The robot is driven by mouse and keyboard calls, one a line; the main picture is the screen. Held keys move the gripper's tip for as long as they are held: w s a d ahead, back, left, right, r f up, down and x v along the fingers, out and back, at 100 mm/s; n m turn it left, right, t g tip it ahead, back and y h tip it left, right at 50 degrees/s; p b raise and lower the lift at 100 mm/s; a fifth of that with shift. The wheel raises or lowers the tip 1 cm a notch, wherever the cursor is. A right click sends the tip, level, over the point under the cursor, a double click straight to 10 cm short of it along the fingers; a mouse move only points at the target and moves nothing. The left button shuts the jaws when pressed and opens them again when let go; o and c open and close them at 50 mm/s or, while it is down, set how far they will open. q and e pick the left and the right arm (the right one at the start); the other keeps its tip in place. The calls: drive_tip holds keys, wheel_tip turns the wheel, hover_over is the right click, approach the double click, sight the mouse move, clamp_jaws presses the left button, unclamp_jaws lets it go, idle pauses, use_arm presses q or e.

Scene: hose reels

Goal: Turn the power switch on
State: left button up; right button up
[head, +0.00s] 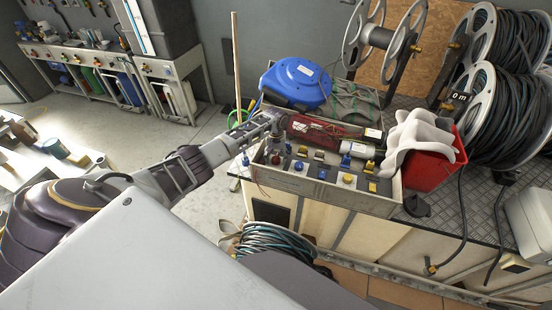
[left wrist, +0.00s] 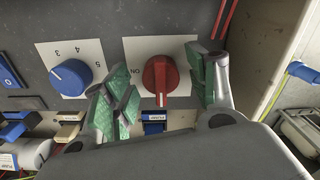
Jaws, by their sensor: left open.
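The power switch is a red rotary knob (left wrist: 160,78) on a white plate with upside-down "ON" lettering, seen in the left wrist view. The plate is on a grey control panel (head: 318,190), which shows in the head view on the bench. My left gripper (head: 273,128) is above the panel's left end. In the left wrist view its green-padded fingers (left wrist: 167,88) are open, one on each side of the red knob. A gap shows on both sides; contact is not visible. My right gripper is not in view.
A blue dial (left wrist: 70,77) with numbers sits left of the knob. Blue and yellow switches lie along the panel. A blue hose reel (head: 297,82), a red bin (head: 430,168) with white cloth and large cable reels (head: 505,105) crowd the bench. A wooden pole (head: 235,60) stands behind.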

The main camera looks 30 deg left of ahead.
use_arm(q)
drive_tip(key=shift+f, duration=0.15)
drive_tip(key=shift+c, duration=0.3)
drive_tip(key=c, duration=1)
